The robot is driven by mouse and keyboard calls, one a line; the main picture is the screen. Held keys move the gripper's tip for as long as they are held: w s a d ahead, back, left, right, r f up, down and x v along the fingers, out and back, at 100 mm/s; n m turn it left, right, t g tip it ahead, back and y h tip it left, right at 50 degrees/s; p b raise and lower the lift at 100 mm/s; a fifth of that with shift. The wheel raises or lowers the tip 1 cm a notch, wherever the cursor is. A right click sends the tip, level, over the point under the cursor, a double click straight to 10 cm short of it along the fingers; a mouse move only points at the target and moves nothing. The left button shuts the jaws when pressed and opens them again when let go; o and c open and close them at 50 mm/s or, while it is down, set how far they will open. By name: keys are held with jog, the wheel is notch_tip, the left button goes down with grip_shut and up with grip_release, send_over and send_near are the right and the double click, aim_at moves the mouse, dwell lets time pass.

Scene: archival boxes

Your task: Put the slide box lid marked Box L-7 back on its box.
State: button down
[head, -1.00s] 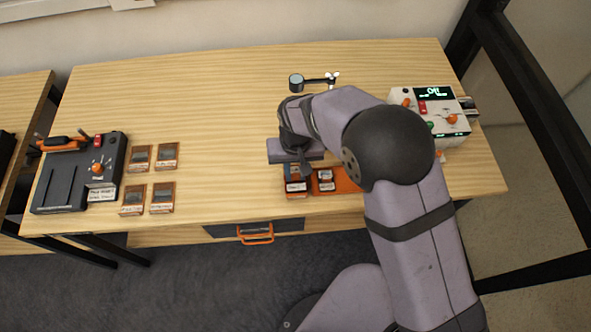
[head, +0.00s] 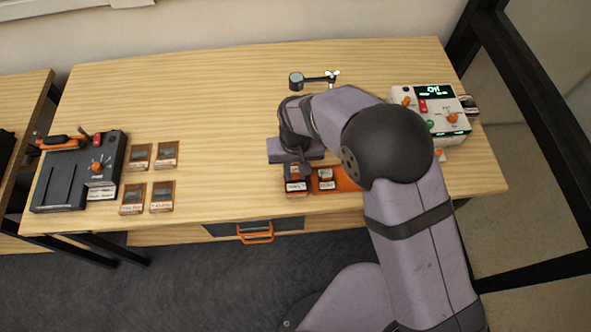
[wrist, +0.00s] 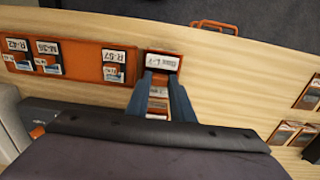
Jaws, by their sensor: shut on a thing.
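My gripper (wrist: 163,74) has its two blue-grey fingers closed on an orange-and-dark piece with a white label reading Box L-7, which I take to be the lid (wrist: 162,61). The label appears upside down in the wrist view. White and orange parts show between the fingers, and I cannot tell which belong to the open box. In the head view my gripper (head: 304,163) is low over the left end of the orange tray, above a white-labelled front (head: 296,187). My arm hides much of this area, so any gap between lid and box cannot be judged.
The orange tray (wrist: 85,67) holds boxes labelled R-57 (wrist: 114,58), M-36 (wrist: 47,50) and R-42 (wrist: 16,46). Several slide pieces (head: 162,196) lie left on the table near a dark device (head: 75,180). A white control unit (head: 432,115) stands right. Mid-left table is clear.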

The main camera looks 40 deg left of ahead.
dwell(0.3)
jog(key=c, duration=1.5)
grip_release()
jog(key=shift+o, duration=0.2)
jog(key=shift+r+p, duration=2.65)
jog(key=shift+r, duration=0.85)
